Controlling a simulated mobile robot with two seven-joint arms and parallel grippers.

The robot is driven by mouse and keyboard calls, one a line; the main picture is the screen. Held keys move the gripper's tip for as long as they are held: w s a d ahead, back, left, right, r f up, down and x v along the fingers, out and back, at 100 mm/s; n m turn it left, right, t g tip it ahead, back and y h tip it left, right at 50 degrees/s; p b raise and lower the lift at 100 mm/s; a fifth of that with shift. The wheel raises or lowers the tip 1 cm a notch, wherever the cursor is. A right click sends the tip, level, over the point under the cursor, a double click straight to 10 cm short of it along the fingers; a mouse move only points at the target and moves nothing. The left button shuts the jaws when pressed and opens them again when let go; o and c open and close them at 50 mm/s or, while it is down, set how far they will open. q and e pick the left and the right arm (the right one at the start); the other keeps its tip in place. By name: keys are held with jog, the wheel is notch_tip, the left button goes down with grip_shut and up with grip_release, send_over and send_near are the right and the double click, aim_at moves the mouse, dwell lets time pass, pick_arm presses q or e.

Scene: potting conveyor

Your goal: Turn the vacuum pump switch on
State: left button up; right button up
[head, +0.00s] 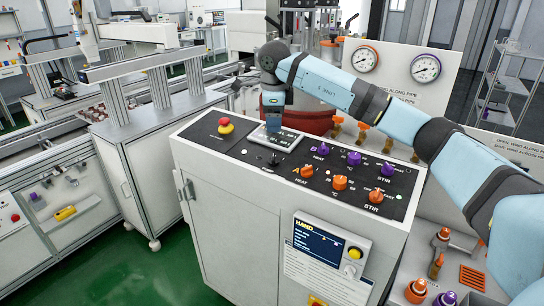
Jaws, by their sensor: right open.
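A white control cabinet with a black sloped top panel (330,200) stands in the middle of the head view. A small black switch (274,160) sits on the panel below a digital display (284,142). Its label is too small to read, so I cannot tell for sure that it is the vacuum pump switch, nor its position. My right arm comes in from the right, and my right gripper (273,126) points down over the upper edge of the display, behind the switch and apart from it. It is open; nothing shows between its fingers. My left gripper is out of view.
A red emergency button (225,126) is left of the display. Purple knobs (354,158) and orange knobs (340,183) fill the panel's right part. Two gauges (365,59) hang on a white board behind. A lower control box (326,252) sits on the cabinet front.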

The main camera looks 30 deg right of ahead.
aim_at(275, 157)
jog(key=f, duration=0.4)
jog(key=w+d+f+p, duration=0.1)
jog(key=f, duration=0.4)
jog(key=f+p, duration=0.1)
jog(key=f, duration=0.3)
jog(key=shift+w+d+f, duration=0.15)
jog(key=shift+w+f, duration=0.05)
jog(key=shift+w, duration=0.05)
jog(key=c, duration=0.9)
